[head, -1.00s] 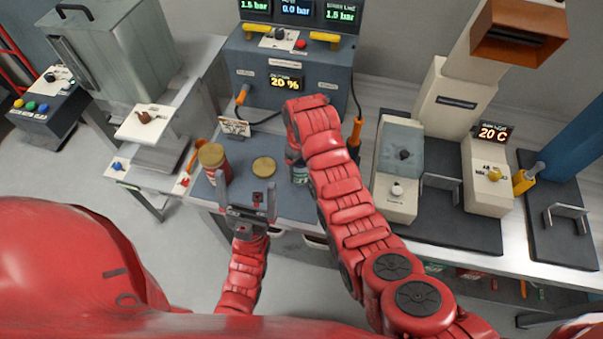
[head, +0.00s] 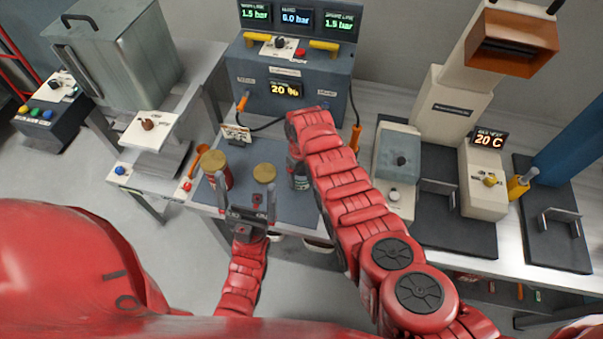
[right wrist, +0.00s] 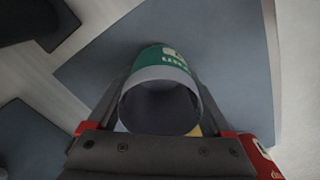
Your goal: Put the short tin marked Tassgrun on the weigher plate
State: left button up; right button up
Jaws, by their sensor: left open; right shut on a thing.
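My right gripper (right wrist: 162,95) is shut on a green-labelled tin (right wrist: 172,58) with a grey rim. The white letters on its label are only partly visible, so I cannot read the whole name. In the head view this tin (head: 301,181) shows at the dark mat, partly hidden by my right arm. My left gripper (head: 246,192) is open and empty, at the front of the mat. I cannot identify the weigher plate with certainty.
A grey console (head: 285,85) with gauges and yellow handles stands behind the mat (head: 240,150). A small sign (head: 236,133) stands at its back left. A white-topped unit (head: 150,126) is to the left. Beige machines (head: 485,185) stand on the right bench.

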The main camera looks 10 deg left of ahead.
jog(key=shift+f, duration=0.2)
jog(key=o, duration=1)
jog(key=shift+r, duration=0.1)
jog(key=shift+c, duration=0.2)
